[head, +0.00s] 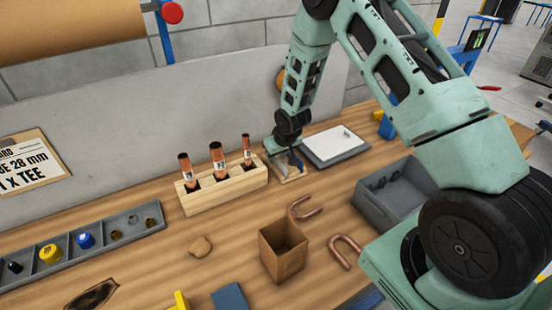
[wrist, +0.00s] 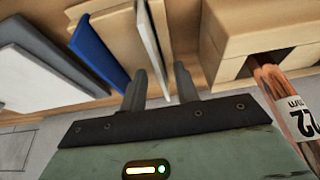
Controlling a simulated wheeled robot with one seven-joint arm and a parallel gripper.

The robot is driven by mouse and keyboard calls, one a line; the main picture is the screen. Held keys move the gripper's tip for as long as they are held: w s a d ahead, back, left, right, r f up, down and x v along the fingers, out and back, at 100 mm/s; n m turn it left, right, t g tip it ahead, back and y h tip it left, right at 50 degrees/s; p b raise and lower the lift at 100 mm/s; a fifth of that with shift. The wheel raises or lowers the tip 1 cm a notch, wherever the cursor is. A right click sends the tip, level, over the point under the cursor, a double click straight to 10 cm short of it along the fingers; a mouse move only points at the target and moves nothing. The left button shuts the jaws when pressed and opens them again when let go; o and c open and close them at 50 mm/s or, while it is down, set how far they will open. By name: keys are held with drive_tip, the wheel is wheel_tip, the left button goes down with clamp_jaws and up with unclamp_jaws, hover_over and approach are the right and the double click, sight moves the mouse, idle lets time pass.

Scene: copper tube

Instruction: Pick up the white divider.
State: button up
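My gripper (wrist: 160,80) is open, its two dark fingers apart, and points at a wooden rack in the wrist view. A thin white divider (wrist: 158,35) stands in the rack, its edge running down between the two fingers; I cannot tell whether either finger touches it. In the head view my gripper (head: 290,146) is over the small wooden rack (head: 292,178) at the back of the bench, and mostly hides the white divider there. A blue divider (wrist: 98,52) stands left of the fingers in the wrist view, with a tan panel (wrist: 112,27) beside it.
A wooden block (head: 222,191) with three copper tubes stands close left of the rack. A grey tray with a white top (head: 335,143) lies close right. A grey bin (head: 392,195), an open brown box (head: 284,252) and copper bends (head: 345,250) are nearer. A wall rises behind.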

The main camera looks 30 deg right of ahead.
drive_tip(key=shift+w+f, duration=0.25)
drive_tip(key=shift+f, duration=0.35)
drive_tip(key=shift+c, duration=0.3)
clamp_jaws()
drive_tip(key=shift+r, duration=0.1)
